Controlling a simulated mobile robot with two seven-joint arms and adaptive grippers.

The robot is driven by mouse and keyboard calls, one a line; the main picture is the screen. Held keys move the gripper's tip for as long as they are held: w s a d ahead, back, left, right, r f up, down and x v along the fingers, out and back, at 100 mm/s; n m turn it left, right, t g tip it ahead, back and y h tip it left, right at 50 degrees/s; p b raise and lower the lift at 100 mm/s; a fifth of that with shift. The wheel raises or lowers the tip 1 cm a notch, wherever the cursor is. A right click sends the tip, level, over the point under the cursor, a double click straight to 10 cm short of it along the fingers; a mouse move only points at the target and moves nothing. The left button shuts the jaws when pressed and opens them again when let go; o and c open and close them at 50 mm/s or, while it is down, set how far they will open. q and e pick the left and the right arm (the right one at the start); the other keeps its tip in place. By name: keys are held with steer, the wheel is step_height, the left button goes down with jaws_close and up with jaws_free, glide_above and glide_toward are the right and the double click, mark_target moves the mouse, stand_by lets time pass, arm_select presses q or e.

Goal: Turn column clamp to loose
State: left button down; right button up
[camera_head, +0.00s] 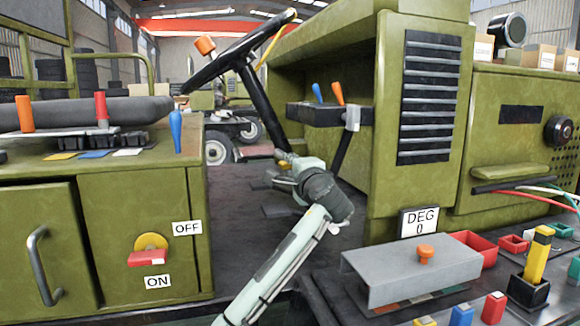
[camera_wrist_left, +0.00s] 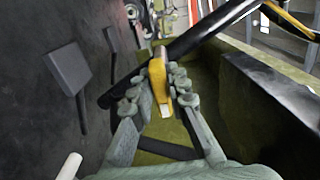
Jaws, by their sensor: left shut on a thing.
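The steering column (camera_head: 262,105) is a black tube slanting down from the black steering wheel (camera_head: 225,57). The yellow column clamp (camera_wrist_left: 157,72) is a lever at the black column (camera_wrist_left: 195,40) in the left wrist view. My left gripper (camera_head: 284,164) reaches the column's lower part in the head view. In the left wrist view its pale green-grey fingers (camera_wrist_left: 158,95) stand on both sides of the yellow lever, shut on it. The lever's pivot is partly hidden. In the head view my gripper largely hides the clamp. My right gripper is in neither view.
A green cabinet with a red switch handle (camera_head: 147,258) between OFF and ON labels is at left. A black dash panel (camera_head: 322,114) with blue and orange levers is right of the column. A grey cover (camera_head: 412,268) and red bins (camera_head: 473,248) lie at right.

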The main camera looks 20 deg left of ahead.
arm_select(q)
steer(key=shift+f, duration=0.1)
steer(key=c, duration=1.5)
jaws_free()
steer(key=shift+c, duration=0.2)
steer(key=v, duration=1.2)
